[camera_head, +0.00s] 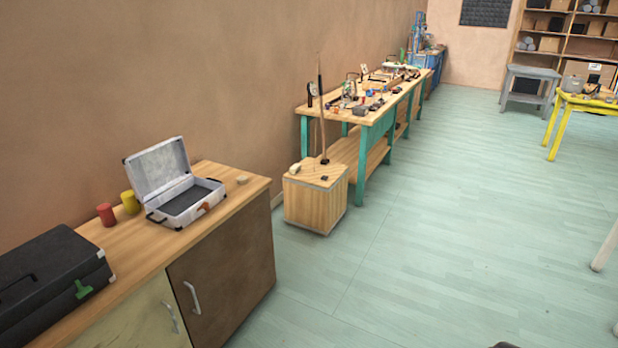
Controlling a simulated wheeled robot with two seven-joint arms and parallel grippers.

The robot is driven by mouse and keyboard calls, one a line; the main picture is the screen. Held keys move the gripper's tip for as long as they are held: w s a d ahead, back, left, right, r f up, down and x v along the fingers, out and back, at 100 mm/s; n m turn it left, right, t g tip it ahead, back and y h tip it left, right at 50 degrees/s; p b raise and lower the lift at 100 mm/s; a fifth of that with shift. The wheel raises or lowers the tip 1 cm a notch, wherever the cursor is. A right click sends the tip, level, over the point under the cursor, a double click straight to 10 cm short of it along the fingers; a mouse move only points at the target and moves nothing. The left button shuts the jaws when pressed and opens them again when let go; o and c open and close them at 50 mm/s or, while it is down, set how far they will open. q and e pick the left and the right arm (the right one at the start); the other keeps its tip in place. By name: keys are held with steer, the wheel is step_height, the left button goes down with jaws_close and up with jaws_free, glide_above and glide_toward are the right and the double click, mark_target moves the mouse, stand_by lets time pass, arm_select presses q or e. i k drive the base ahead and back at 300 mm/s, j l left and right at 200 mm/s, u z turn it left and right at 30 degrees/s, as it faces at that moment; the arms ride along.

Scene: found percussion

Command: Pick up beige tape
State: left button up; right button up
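A small beige piece (242,180) lies on the wooden cabinet top, near its right end and just right of the open case; it may be the beige tape, but it is too small to tell. Another small pale beige object (295,168) sits on the top of a wooden box on the floor; I cannot tell what it is either. Neither of my grippers is in view.
The cabinet (258,187) also holds an open silver case (160,172), red (106,215) and yellow (130,202) cylinders and a black case (50,280). A wooden box (315,205) and cluttered green-legged workbench (362,118) stand beyond.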

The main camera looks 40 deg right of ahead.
mark_target(242, 180)
steer(key=z, duration=0.9)
steer(key=u, duration=0.35)
steer(key=i+l+u, duration=0.7)
steer(key=u, duration=0.15)
